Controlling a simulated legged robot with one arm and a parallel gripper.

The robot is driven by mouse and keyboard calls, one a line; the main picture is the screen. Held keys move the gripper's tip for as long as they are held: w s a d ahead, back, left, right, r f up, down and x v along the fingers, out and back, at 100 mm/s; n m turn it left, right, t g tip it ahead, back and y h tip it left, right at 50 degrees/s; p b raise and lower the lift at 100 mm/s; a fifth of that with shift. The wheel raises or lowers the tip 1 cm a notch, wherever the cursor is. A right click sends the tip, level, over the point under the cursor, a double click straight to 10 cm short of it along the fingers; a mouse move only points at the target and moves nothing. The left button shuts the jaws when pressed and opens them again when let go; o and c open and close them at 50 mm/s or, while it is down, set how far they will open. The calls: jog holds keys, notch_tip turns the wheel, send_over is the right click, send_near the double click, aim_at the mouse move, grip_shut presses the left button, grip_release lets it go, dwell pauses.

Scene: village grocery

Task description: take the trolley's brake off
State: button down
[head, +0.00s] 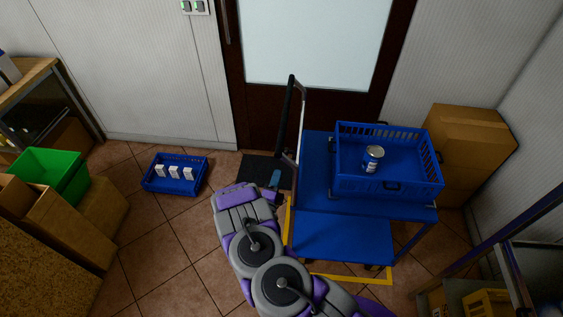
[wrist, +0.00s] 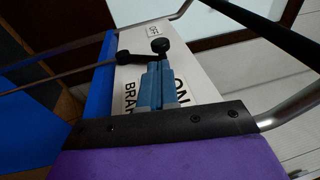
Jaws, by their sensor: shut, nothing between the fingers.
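The blue trolley (head: 318,175) stands in front of the door, with two decks and a black-gripped handle (head: 284,130) at its left end. In the wrist view, a white plate (wrist: 205,88) carries the words OFF, ON and partly covered BRAKE. A dark brake lever with a round black knob (wrist: 160,45) lies across it; the knob is close to the OFF label (wrist: 154,33). My gripper (wrist: 155,68) is shut and empty, its blue-grey fingertips just below the knob. I cannot tell whether they touch it. In the head view my gripper (head: 276,180) is beside the handle end.
A blue crate (head: 390,187) with a can (head: 373,158) sits on the trolley. A small blue crate (head: 150,185) with white boxes lies on the floor at left. A cardboard box (head: 465,140) stands behind the trolley. Shelving (head: 530,240) is at right. Tiled floor is open at left.

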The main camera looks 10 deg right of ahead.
jog(key=x, duration=0.7)
jog(key=shift+d+b, duration=0.2)
jog(key=shift+b, duration=0.1)
jog(key=shift+w+r, duration=0.1)
jog(key=shift+w, duration=0.05)
